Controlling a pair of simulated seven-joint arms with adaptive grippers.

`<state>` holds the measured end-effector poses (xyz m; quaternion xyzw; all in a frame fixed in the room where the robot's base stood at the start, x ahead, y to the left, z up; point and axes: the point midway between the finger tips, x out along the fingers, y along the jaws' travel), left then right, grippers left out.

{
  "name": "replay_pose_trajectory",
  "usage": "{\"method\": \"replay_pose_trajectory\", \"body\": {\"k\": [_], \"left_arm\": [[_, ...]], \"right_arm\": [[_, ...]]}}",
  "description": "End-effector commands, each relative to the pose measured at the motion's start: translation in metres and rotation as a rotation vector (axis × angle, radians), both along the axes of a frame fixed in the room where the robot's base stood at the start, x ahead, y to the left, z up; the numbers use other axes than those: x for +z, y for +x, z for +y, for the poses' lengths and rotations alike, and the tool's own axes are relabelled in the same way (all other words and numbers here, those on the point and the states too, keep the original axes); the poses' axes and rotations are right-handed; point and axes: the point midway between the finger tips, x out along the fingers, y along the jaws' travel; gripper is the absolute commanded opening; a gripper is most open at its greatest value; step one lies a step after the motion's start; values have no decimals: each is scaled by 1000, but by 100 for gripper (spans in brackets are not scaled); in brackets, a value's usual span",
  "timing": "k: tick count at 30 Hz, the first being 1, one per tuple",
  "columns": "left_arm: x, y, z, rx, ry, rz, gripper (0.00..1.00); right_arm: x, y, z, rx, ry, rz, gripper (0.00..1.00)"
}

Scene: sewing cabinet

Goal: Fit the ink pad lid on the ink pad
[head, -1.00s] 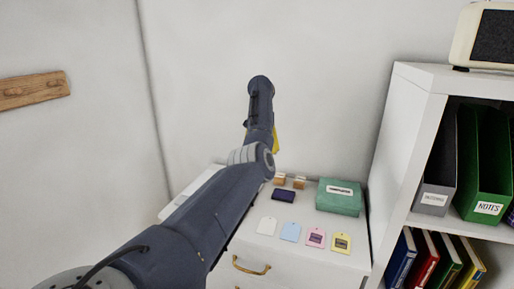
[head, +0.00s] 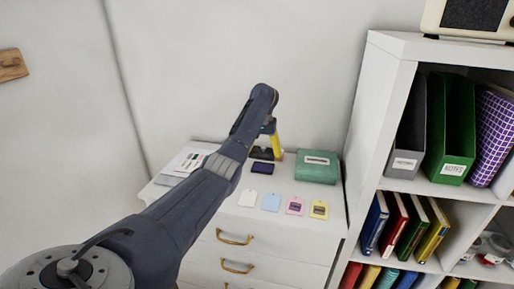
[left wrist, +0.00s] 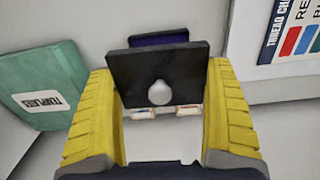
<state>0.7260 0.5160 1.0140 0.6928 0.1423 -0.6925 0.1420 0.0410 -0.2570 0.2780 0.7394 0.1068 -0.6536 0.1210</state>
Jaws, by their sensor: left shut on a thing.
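The dark purple ink pad (head: 262,168) lies on top of the white cabinet. In the left wrist view the ink pad (left wrist: 160,38) is partly hidden behind the lid. The black ink pad lid (left wrist: 158,75) has a pale round spot and is held between the yellow fingers of my left gripper (left wrist: 160,100). In the head view the lid (head: 261,154) shows as a dark slab just behind the pad, under my left gripper (head: 271,142). It appears apart from the pad; the exact gap is unclear. My right gripper is out of view.
A green box (head: 317,170) stands right of the pad. Several coloured tags (head: 270,202) lie in front. Two small stamps (left wrist: 188,110) show beyond the lid in the left wrist view. A thread chart (left wrist: 298,40) lies to the side. A shelf (head: 395,95) stands at right.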

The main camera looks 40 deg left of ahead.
Motion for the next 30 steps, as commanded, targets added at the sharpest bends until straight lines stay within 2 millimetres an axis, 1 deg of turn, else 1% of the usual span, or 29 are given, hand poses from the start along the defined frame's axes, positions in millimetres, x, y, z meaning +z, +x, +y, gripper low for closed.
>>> {"method": "replay_pose_trajectory", "body": {"k": [8, 30], "left_arm": [[-5, 0, 1, 23, 0, 1, 65], [-29, 0, 1, 21, 1, 1, 65]], "right_arm": [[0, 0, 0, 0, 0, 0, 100], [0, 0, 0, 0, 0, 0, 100]]}}
